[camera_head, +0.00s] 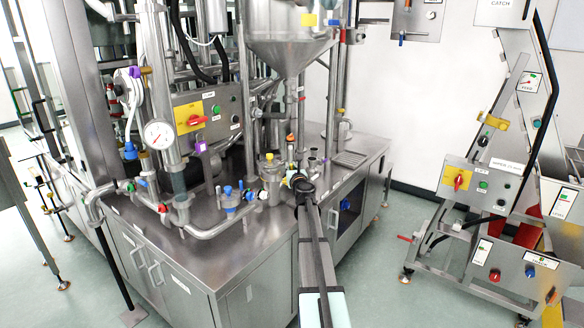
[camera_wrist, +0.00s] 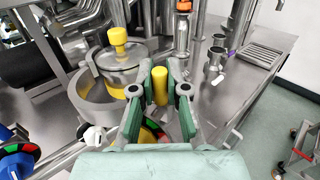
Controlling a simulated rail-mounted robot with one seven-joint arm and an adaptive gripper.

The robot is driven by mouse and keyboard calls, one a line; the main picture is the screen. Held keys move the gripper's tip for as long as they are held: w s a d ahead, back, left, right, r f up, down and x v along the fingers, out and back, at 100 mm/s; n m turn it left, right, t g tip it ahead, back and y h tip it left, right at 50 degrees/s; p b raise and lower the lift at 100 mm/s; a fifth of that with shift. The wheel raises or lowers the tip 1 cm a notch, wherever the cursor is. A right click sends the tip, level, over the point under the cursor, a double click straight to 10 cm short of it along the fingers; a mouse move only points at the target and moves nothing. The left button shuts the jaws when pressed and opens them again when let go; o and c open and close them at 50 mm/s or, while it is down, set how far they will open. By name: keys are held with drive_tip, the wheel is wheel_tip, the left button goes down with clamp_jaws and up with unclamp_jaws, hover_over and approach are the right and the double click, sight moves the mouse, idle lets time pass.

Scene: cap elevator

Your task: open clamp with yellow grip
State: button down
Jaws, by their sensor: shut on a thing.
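The yellow grip (camera_wrist: 160,87) is an upright yellow cylinder between the two fingers of my gripper (camera_wrist: 163,80) in the wrist view. The fingers are shut on it. The rest of the clamp is mostly hidden behind the fingers and palm, so I cannot tell its exact position. A round steel vessel (camera_wrist: 85,97) stands to the left of the grip, with a lid that has a yellow knob (camera_wrist: 117,37). In the head view, my gripper (camera_head: 298,180) is at the steel worktop near the small vessel, and the held grip is hard to make out.
The steel worktop (camera_head: 240,240) holds pipes, a pressure gauge (camera_head: 158,134) and several coloured valve knobs. A hopper (camera_head: 290,40) hangs above. Short open pipe stubs (camera_wrist: 213,65) stand right of my gripper. A separate machine (camera_head: 490,185) stands at the right, across open floor.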

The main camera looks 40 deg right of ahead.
drive_tip(key=shift+a, duration=0.1)
idle(0.3)
drive_tip(key=c, duration=1.2)
unclamp_jaws()
drive_tip(key=shift+o, duration=0.2)
drive_tip(key=shift+r, duration=0.1)
drive_tip(key=shift+r, duration=4.95)
drive_tip(key=shift+a+f, duration=0.1)
